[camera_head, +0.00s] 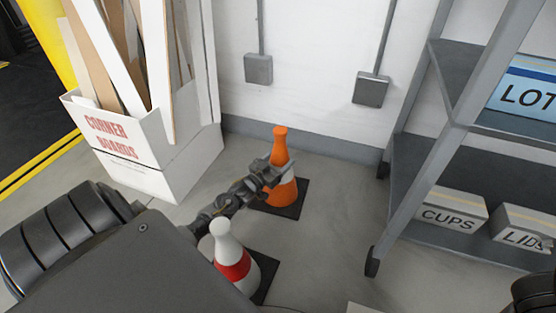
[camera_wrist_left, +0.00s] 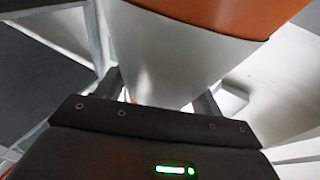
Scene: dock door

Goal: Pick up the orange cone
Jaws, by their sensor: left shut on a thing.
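The orange cone (camera_head: 281,147) has a white band and a dark square base, and stands upright on the floor near the back wall. My left gripper (camera_head: 270,172) is shut on the orange cone around its upper part, at the white band. In the left wrist view the cone's white band (camera_wrist_left: 180,60) fills the middle between the fingers, with orange above it. The gripper hides part of the cone in the head view. My right gripper is not in view; only a dark piece of my arm shows at the lower right.
A white cone with a red band (camera_head: 232,262) stands close in front, beside my left arm. A corner-boards box (camera_head: 150,155) stands at the left. A grey shelf rack (camera_head: 425,150) with cups (camera_head: 450,213) and lids (camera_head: 522,232) boxes stands at the right.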

